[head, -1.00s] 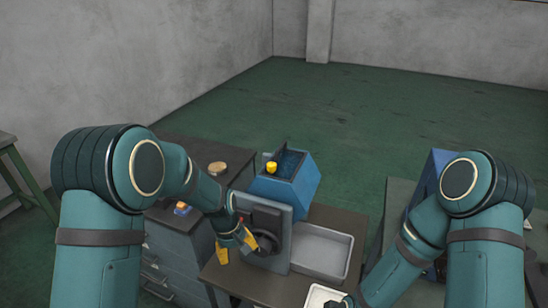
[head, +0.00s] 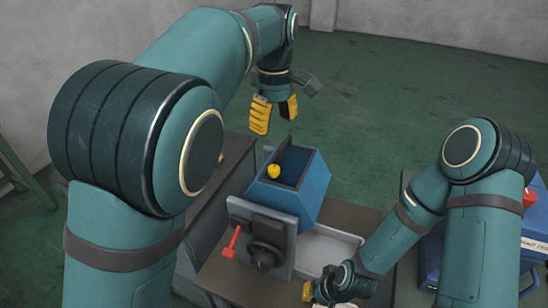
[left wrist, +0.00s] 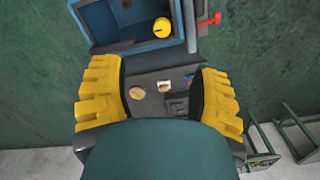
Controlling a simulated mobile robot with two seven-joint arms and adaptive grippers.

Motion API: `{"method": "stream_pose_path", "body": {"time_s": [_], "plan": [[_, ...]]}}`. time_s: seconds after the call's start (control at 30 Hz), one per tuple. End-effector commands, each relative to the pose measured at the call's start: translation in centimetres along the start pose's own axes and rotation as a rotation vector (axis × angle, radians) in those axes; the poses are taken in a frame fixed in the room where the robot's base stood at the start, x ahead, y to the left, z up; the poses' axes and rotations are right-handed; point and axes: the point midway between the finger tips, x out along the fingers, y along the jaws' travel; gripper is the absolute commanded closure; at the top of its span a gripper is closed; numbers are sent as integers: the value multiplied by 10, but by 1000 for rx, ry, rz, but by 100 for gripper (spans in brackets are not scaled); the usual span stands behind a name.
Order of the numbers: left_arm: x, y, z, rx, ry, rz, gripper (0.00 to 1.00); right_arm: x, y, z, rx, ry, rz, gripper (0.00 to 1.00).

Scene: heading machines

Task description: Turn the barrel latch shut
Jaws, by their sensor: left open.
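A blue box-shaped machine (head: 312,190) stands on the table with an open top and a dark upright panel. A yellow knob (head: 273,171) sits at its top; it also shows in the left wrist view (left wrist: 162,27). The grey front plate (head: 290,240) carries a round black hub (head: 266,252) and a red handle (head: 232,243) at its left; I cannot tell which part is the latch. My left gripper (head: 276,108) is open and empty, above and beyond the box. The left wrist view shows its spread yellow fingers (left wrist: 158,92). My right gripper (head: 318,291) is low at the front, its jaws unclear.
A grey tray (head: 325,250) lies right of the machine. A dark cabinet (head: 215,195) stands at the left; its top holds a round tan item (left wrist: 137,93) and a small box (left wrist: 163,86). A blue machine (head: 432,262) stands at the right.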

Motion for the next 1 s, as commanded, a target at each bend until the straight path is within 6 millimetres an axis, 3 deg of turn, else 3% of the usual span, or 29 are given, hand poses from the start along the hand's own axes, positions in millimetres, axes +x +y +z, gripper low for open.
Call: {"method": "stream_pose_path", "body": {"time_s": [0.6, 0.8, 1.0], "plan": [[108, -1, 0, 1, -1, -3, 38, 17, 6, 2, 0, 0, 3, 100], [130, 0, 0, 1, 0, -2, 38, 19, 6, 2, 0, 0, 4, 100], [136, 0, 0, 1, -1, 0, 38, 20, 6, 2, 0, 0, 4, 100]]}}
